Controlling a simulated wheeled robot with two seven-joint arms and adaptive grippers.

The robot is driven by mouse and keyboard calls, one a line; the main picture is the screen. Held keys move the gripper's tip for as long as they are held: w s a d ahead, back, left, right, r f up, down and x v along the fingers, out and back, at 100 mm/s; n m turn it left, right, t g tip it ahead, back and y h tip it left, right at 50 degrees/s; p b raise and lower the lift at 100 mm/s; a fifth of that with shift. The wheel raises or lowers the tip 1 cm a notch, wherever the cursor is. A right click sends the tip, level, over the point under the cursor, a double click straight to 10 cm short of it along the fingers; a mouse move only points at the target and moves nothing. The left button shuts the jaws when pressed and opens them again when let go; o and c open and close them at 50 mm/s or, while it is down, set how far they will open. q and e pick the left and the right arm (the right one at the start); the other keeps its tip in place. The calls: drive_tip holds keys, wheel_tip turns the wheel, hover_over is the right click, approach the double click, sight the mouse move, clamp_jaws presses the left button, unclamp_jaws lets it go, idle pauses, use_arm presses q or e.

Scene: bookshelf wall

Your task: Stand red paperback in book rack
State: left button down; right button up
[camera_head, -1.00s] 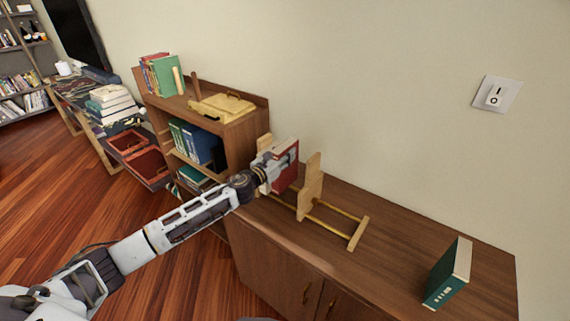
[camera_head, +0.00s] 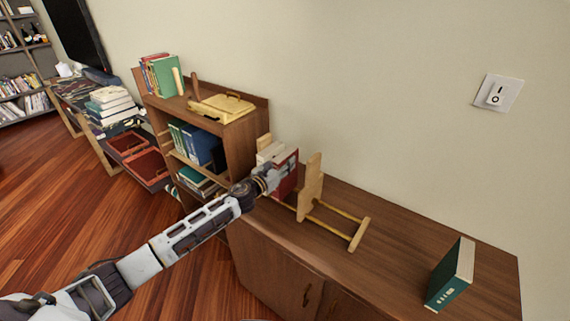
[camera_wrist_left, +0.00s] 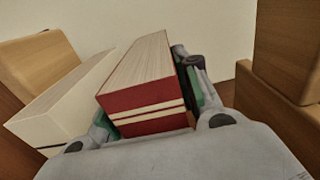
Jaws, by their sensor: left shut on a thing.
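The red paperback (camera_head: 288,172) stands upright in the wooden book rack (camera_head: 311,190), between its two end boards. My left gripper (camera_head: 272,180) is shut on it from the near side. In the left wrist view the red paperback (camera_wrist_left: 148,85) shows its pale page edges upward, between the green-padded fingers (camera_wrist_left: 150,110). A cream book (camera_wrist_left: 62,105) stands close on its left, and it also shows in the head view (camera_head: 268,153). Whether the red paperback's lower edge touches the rack's rails is hidden. My right gripper is not in view.
The rack stands on a brown cabinet top (camera_head: 400,227). A dark green book (camera_head: 451,274) stands upright at the right end. The cabinet top between rack and green book is clear.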

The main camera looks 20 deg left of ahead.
use_arm(q)
drive_tip(key=shift+r, duration=0.1)
drive_tip(key=c, duration=1.3)
unclamp_jaws()
